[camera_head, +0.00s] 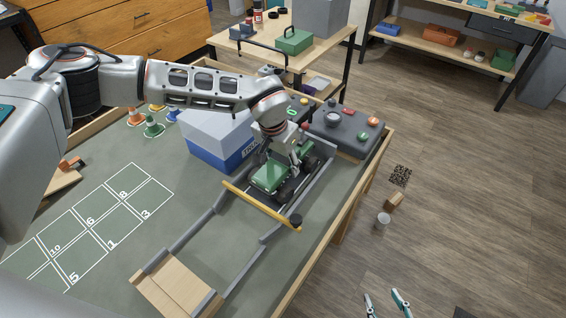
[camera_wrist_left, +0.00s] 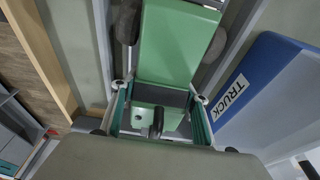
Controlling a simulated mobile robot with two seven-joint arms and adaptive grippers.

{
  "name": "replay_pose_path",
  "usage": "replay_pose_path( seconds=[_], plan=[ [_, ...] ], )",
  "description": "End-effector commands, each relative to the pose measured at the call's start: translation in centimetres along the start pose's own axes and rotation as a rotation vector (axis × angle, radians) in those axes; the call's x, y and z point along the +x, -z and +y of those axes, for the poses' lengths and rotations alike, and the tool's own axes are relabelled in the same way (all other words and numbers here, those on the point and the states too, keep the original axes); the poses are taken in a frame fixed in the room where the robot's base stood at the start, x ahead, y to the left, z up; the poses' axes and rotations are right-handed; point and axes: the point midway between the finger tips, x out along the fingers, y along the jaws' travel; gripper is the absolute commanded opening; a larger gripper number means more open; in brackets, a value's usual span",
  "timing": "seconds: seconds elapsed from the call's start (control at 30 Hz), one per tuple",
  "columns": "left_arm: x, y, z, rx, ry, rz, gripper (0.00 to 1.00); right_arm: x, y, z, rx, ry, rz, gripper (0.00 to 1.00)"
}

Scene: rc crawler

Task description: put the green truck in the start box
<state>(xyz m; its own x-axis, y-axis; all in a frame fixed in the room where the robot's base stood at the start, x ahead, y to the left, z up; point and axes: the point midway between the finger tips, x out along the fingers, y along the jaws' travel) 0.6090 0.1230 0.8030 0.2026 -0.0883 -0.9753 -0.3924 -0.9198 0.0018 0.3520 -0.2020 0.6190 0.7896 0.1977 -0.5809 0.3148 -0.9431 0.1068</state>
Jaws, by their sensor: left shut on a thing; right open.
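The green truck (camera_head: 270,177) has dark wheels and sits between the grey rails of a lane, behind a yellow bar (camera_head: 262,206); this railed end looks like the start box (camera_head: 318,178). My left gripper (camera_head: 283,150) reaches down onto the truck's rear and is shut on it. In the left wrist view, the truck's green body (camera_wrist_left: 178,45) extends away from the two fingers (camera_wrist_left: 158,118), which sit on either side of its rear part. I cannot tell whether its wheels touch the floor. My right gripper (camera_head: 385,303) is open and empty, low beyond the table's right edge.
A blue and white box (camera_head: 218,140), labelled TRUCK in the left wrist view (camera_wrist_left: 270,95), stands close left of the lane. A dark control panel (camera_head: 345,128) stands behind right. A wooden ramp (camera_head: 175,287) lies at the near end. Small cones (camera_head: 153,128) stand far left.

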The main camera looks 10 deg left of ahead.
Motion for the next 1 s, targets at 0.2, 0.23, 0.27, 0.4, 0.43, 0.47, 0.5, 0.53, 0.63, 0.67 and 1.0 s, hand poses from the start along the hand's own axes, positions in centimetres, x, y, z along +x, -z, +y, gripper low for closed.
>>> replay_pose_path(
  seconds=[0.2, 0.23, 0.27, 0.4, 0.43, 0.47, 0.5, 0.53, 0.63, 0.67, 1.0],
  plan=[
    [0.9, -0.4, 0.0, 0.002, 0.000, -0.005, 0.06, 0.1, -0.1, 0.0, -0.001, 0.000, 0.000, 0.44],
    [1.0, -0.5, 0.0, 0.002, 0.000, -0.006, 0.06, 0.1, -0.1, 0.0, -0.001, 0.000, 0.001, 0.44],
    [1.1, -0.5, 0.0, 0.002, 0.000, -0.007, 0.06, 0.1, -0.1, 0.0, -0.001, -0.001, 0.001, 0.44],
    [1.4, -0.8, 0.0, 0.002, 0.001, -0.013, 0.06, 0.1, -0.1, 0.0, -0.002, -0.001, 0.002, 0.44],
    [1.5, -1.0, 0.0, 0.002, 0.001, -0.016, 0.52, 0.1, -0.1, 0.0, -0.002, -0.001, 0.002, 0.44],
    [1.5, -0.9, 0.1, 0.002, 0.000, -0.016, 0.60, 0.1, 0.0, 0.0, -0.002, -0.001, 0.003, 0.44],
    [1.5, -0.9, 0.1, 0.001, 0.000, -0.015, 0.61, 0.1, -0.1, 0.0, -0.002, -0.002, 0.002, 0.44],
    [1.4, -0.8, 0.0, 0.001, 0.000, -0.013, 0.61, 0.1, -0.1, 0.0, -0.002, -0.002, 0.002, 0.44],
    [1.3, -0.7, 0.0, 0.001, 0.000, -0.010, 0.61, 0.2, 0.0, 0.1, -0.002, -0.002, 0.004, 0.44],
    [1.2, -0.6, 0.0, 0.001, 0.000, -0.009, 0.61, 0.2, 0.1, 0.1, -0.002, -0.002, 0.004, 0.44],
    [-0.9, 0.0, -0.1, 0.001, 0.002, -0.002, 0.61, -0.1, 0.4, 0.2, 0.000, -0.003, 0.004, 0.44]
  ],
)
